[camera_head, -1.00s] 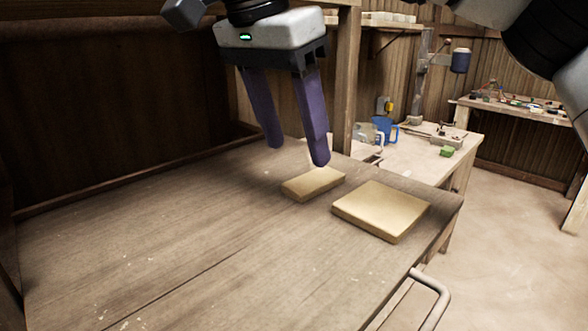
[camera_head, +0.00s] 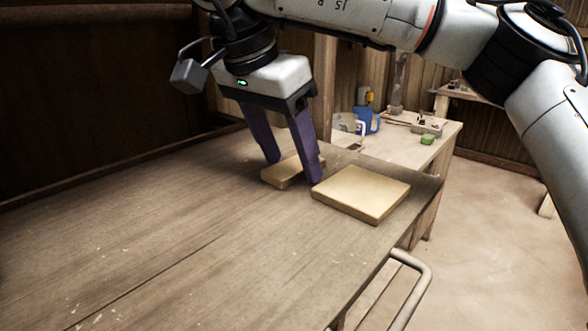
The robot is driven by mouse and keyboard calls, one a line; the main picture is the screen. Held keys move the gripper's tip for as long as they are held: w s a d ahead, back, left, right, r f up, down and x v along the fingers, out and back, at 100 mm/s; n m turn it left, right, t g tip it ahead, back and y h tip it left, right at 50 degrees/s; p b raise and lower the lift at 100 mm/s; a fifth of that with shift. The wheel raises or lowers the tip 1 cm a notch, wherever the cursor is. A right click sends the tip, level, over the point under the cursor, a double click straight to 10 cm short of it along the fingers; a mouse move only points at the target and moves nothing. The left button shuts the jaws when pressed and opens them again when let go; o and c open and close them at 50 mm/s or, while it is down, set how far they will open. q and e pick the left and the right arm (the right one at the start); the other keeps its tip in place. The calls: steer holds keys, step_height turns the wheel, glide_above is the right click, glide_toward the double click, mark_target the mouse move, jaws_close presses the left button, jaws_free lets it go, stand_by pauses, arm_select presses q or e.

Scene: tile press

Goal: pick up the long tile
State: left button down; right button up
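The long tile (camera_head: 281,174), narrow and tan, lies flat on the wooden bench (camera_head: 170,235). My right gripper (camera_head: 293,171) is low over it with its two purple fingers spread. One finger comes down at the tile's far side and the other at its near right side, covering part of it. I cannot tell whether either finger touches the tile. A wider square tile (camera_head: 362,192) lies flat just to the right, close to the near finger. My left gripper is not in view.
A metal handle (camera_head: 412,285) sticks out at the bench's right edge. A wooden post (camera_head: 326,90) stands behind the gripper. The bench's left part is clear.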

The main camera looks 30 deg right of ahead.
steer(key=c, duration=1.1)
